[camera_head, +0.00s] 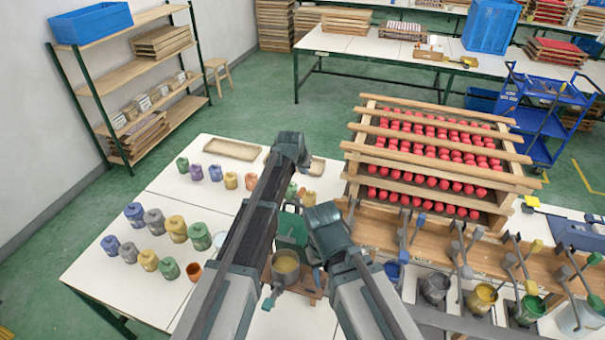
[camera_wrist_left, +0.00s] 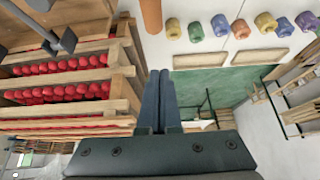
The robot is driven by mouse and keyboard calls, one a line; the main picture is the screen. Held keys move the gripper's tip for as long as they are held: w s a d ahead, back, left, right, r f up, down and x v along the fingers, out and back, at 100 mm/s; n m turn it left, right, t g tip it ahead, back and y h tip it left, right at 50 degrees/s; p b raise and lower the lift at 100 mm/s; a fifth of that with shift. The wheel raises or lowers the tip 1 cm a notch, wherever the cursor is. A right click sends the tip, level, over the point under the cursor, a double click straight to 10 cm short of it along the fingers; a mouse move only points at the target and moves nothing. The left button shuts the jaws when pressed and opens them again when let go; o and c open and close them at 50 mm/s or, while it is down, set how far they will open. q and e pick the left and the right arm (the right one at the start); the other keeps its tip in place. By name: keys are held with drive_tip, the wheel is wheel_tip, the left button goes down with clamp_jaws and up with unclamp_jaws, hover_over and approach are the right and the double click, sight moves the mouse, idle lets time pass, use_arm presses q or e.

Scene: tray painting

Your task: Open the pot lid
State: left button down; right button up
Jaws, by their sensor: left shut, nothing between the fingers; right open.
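Several open paint pots stand in a row at the right front in the head view: a grey one (camera_head: 435,287), a yellow one (camera_head: 482,298) and a green one (camera_head: 528,310). Another pot, with yellow content (camera_head: 286,264), stands by a green block (camera_head: 292,232) between my arms. I cannot tell which pot has the lid. My left gripper (camera_wrist_left: 160,101) is shut and empty in the wrist view; in the head view its arm reaches up over the white table. My right gripper (camera_head: 319,279) is open beside the yellow-filled pot, partly hidden by its own wrist.
A wooden rack (camera_head: 440,110) of red pieces stands right of my arms, with a beam (camera_head: 385,232) and several levers in front. Small coloured jars (camera_head: 176,228) stand on the white table (camera_head: 100,272) at left. Wooden trays (camera_head: 232,149) lie at its far edge.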

sight(300, 191)
use_arm(q)
drive_tip(key=b+x, duration=0.6)
drive_tip(key=x, duration=0.2)
drive_tip(key=s, duration=0.1)
drive_tip(key=s+a+r+p, duration=0.1)
drive_tip(key=s, duration=0.1)
drive_tip(key=s+r, duration=0.1)
drive_tip(key=shift+s+a+p, duration=0.25)
drive_tip(key=shift+s+p, duration=0.15)
drive_tip(key=shift+w+f, duration=0.1)
drive_tip(key=s, duration=0.1)
drive_tip(key=s+r+t, duration=0.1)
drive_tip(key=s+a, duration=0.1)
drive_tip(key=shift+r, duration=0.15)
drive_tip(key=shift+s+r+t+h, duration=0.3)
drive_tip(key=shift+s+r+t, duration=0.1)
drive_tip(key=shift+t, duration=0.2)
drive_tip(key=shift+w, duration=0.15)
